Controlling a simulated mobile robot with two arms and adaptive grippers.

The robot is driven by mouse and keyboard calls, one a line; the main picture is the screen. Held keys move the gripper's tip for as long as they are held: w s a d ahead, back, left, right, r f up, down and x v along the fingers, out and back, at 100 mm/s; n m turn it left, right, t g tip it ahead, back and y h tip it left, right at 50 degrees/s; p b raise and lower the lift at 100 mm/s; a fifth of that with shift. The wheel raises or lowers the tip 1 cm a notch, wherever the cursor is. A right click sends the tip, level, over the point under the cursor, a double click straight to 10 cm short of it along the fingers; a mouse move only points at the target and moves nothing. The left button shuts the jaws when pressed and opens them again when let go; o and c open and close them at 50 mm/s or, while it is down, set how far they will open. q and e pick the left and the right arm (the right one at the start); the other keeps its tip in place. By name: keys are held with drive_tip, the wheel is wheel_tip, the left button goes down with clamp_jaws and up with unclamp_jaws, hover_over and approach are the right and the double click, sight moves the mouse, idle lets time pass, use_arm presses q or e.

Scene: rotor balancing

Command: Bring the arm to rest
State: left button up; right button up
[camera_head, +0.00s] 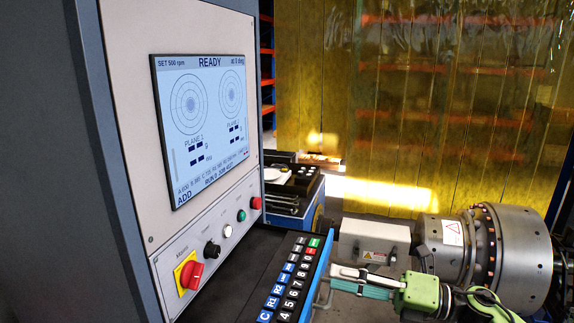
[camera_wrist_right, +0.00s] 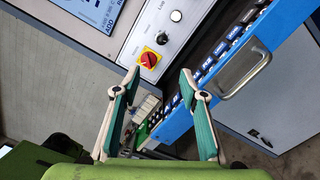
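My right gripper (camera_head: 336,278) comes in from the lower right in the head view, just right of the keypad. In the right wrist view my right gripper (camera_wrist_right: 160,78) has its two teal-padded fingers well apart, with nothing between them. The green gripper body is at the bottom of that view. In the head view I cannot tell the exact gap between fingers and keypad. My left gripper is not in view.
The console screen (camera_head: 202,128) reads READY. Below it are a red rotary switch (camera_head: 191,274) on a yellow plate and several buttons. A metal rotor (camera_head: 518,255) stands at the right. A blue drawer with a handle (camera_wrist_right: 243,72) is in the wrist view.

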drive_tip(key=w+d+f+m+t+h, duration=0.15)
drive_tip(key=f+m+t+h, duration=0.35)
drive_tip(key=m, duration=0.7)
drive_tip(key=d+f+m+t+h, duration=0.25)
drive_tip(key=m+t+h, duration=0.4)
drive_tip(key=m, duration=0.55)
drive_tip(key=s+d+f+m+g+h, duration=0.45)
drive_tip(key=s+f+m, duration=0.3)
drive_tip(key=f, duration=0.35)
drive_tip(key=s+f+m+g+h, duration=0.15)
drive_tip(key=s+f+g, duration=0.35)
drive_tip(key=s, duration=0.7)
drive_tip(key=s+f+m+g+y, duration=0.1)
drive_tip(key=s+f+m+g, duration=0.3)
drive_tip(key=s, duration=0.8)
wheel_tip(320, 180, down, 28)
drive_tip(key=s+n+g+b, duration=0.1)
drive_tip(key=g+b, duration=0.1)
use_arm(q)
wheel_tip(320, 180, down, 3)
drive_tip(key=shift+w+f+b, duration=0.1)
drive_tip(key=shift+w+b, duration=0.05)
drive_tip(key=shift+b, duration=0.35)
use_arm(e)
drive_tip(key=s+d+f+g, duration=0.1)
drive_tip(key=s+d+f, duration=0.1)
drive_tip(key=s+f, duration=1.6)
drive_tip(key=shift+d+f+n+h, duration=0.3)
drive_tip(key=shift+f+h, duration=0.05)
drive_tip(key=shift+f, duration=0.05)
